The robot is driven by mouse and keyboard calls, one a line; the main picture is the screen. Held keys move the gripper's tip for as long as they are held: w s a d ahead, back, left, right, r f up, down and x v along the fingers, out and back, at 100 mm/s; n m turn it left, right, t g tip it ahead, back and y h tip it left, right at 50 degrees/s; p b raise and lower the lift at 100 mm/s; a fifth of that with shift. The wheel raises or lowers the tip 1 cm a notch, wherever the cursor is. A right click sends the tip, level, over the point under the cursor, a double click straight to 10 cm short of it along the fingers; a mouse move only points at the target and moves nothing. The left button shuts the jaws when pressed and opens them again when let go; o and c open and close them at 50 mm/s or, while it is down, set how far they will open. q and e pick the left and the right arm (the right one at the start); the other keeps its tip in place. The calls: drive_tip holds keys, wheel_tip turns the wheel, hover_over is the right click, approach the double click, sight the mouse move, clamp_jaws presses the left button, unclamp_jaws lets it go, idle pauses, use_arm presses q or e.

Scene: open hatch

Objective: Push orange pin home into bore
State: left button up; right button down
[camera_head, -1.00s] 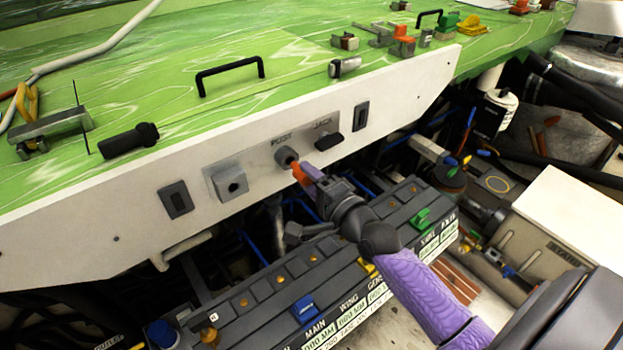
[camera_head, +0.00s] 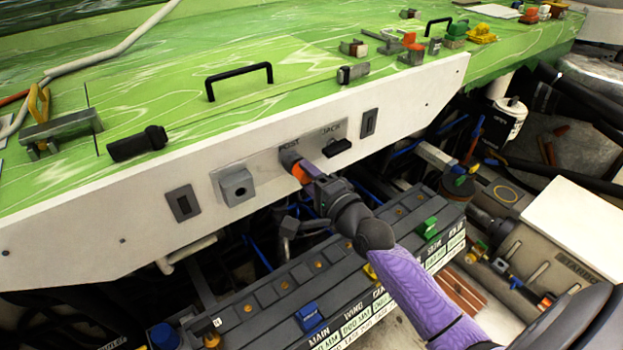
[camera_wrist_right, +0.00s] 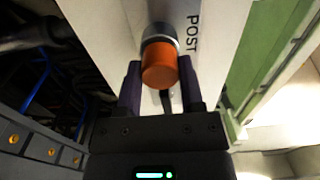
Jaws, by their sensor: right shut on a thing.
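The orange pin (camera_head: 300,174) is held by my right gripper (camera_head: 309,172) against the white side panel. In the right wrist view the orange pin (camera_wrist_right: 160,68) shows between the two purple fingers of the right gripper (camera_wrist_right: 160,84), which are shut on it. The pin's far end meets the grey round bore (camera_wrist_right: 158,34) beside the POST label. In the head view the bore (camera_head: 288,156) is partly hidden by the gripper and pin. How deep the pin sits inside cannot be seen. My left gripper is not in view.
A square grey socket (camera_head: 237,187) is to the left on the panel, and a black JACK knob (camera_head: 337,147) is close on the right. Below is a dark grey bank (camera_head: 285,290) with a blue lever (camera_head: 308,316) and a green lever (camera_head: 428,227).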

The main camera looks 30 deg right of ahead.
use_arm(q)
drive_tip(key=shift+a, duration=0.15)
use_arm(e)
drive_tip(key=shift+w, duration=0.15)
drive_tip(key=shift+w, duration=0.1)
drive_tip(key=shift+c, duration=0.7)
unclamp_jaws()
drive_tip(key=shift+s, duration=0.2)
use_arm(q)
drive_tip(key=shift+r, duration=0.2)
use_arm(e)
drive_tip(key=s, duration=0.9)
drive_tip(key=shift+s+d, duration=0.3)
drive_tip(key=shift+d, duration=0.05)
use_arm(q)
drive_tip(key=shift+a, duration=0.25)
